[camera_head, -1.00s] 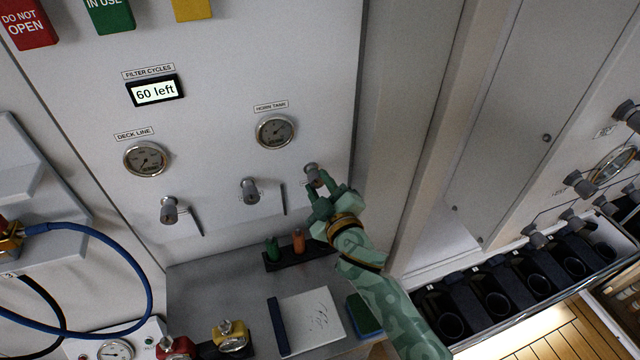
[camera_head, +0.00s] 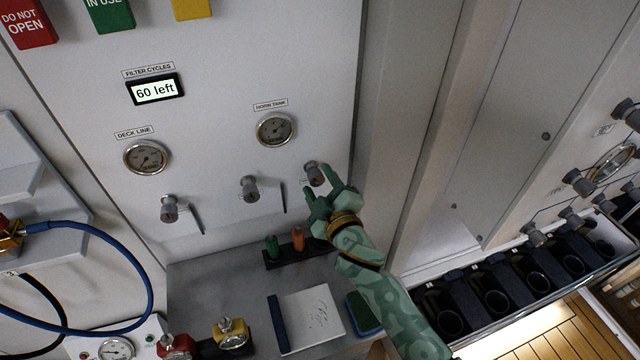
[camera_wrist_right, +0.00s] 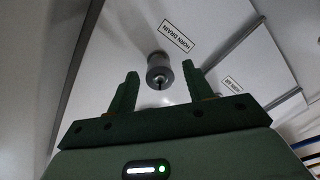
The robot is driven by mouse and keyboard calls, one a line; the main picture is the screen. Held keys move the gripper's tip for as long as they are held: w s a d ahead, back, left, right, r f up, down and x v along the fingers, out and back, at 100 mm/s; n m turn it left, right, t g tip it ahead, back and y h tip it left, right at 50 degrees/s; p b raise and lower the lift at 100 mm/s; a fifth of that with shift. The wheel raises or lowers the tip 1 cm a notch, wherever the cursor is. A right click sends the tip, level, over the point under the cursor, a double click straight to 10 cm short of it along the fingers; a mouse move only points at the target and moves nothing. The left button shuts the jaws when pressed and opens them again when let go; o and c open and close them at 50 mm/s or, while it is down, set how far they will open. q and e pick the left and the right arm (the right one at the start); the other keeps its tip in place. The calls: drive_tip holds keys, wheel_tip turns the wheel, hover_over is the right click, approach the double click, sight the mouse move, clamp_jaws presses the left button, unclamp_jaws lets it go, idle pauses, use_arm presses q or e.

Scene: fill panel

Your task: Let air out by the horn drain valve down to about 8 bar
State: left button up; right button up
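The horn drain valve (camera_head: 313,174) is a grey knob at the lower right of the white panel. In the right wrist view the knob (camera_wrist_right: 159,70) sits below a label (camera_wrist_right: 178,37) reading "HORN DRAIN". My right gripper (camera_head: 328,196) is open, its green fingers just in front of the knob. In the wrist view its fingertips (camera_wrist_right: 160,76) stand apart, with the knob between and beyond them; I cannot tell whether either touches. The horn tank gauge (camera_head: 276,130) is up and left of the knob; its numbers are too small to read. My left gripper is out of view.
Two more grey knobs (camera_head: 249,188) (camera_head: 169,208) are to the left on the panel, below the deck line gauge (camera_head: 147,158). A shelf below holds green and orange pegs (camera_head: 298,239) and a notebook (camera_head: 311,318). A blue hose (camera_head: 120,258) loops at left.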

drive_tip(key=v, duration=1.6)
drive_tip(key=shift+s+d, duration=0.1)
drive_tip(key=shift+s, duration=0.05)
idle(6.2)
